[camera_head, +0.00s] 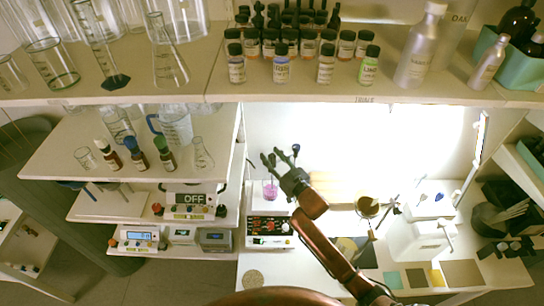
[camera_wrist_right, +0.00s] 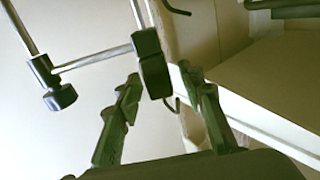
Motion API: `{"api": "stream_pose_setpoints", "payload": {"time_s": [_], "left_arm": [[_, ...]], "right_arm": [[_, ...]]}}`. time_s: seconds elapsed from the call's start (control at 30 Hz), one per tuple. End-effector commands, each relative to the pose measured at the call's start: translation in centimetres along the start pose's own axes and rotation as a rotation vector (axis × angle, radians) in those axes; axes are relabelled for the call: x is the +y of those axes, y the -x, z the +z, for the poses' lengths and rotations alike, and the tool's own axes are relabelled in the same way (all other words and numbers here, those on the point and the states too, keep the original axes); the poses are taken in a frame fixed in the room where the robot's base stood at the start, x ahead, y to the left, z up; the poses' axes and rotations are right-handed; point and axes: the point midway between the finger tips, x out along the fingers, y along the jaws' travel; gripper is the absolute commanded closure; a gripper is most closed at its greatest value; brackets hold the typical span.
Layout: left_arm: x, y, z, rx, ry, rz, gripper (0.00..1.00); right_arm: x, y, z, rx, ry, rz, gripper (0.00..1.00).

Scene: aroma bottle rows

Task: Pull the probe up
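My right gripper (camera_head: 270,157) is in the air above a beaker of purple liquid (camera_head: 270,189). It also shows in the right wrist view (camera_wrist_right: 160,84), with its two dark green fingers spread apart. A black clamp-like holder (camera_wrist_right: 152,66) on a thin metal rod lies between the fingertips, closer to the left finger, with a gap on the right; I cannot tell if it touches. A crossbar joins it to a stand rod with a dark knob (camera_wrist_right: 60,97). I cannot pick out the probe with certainty. My left gripper is not in view.
The beaker stands by a black-panelled instrument (camera_head: 268,228) with red knobs. A wooden block (camera_head: 335,186) and a white box-shaped device (camera_head: 418,238) are to the right. The upper shelf (camera_head: 140,72) holds glassware and rows of bottles. Side shelves (camera_head: 70,160) bound the left.

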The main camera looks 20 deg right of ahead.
Motion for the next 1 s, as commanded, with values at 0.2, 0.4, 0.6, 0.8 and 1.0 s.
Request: {"api": "stream_pose_setpoints", "payload": {"time_s": [0.2,0.4,0.6,0.8,1.0], "left_arm": [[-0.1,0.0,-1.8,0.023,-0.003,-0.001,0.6],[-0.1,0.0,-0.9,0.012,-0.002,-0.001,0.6],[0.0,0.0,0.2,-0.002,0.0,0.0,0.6],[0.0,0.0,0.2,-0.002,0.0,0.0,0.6],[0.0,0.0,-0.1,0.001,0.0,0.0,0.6]], "right_arm": [[0.0,-0.1,0.0,-0.001,0.0,0.0,0.64],[0.0,-0.1,0.1,-0.001,0.0,0.001,0.75],[0.0,-0.1,0.1,-0.001,0.0,0.001,0.89],[0.0,0.0,0.1,-0.001,0.0,0.001,1.0],[0.0,0.0,0.1,-0.001,0.0,0.001,1.0]]}}
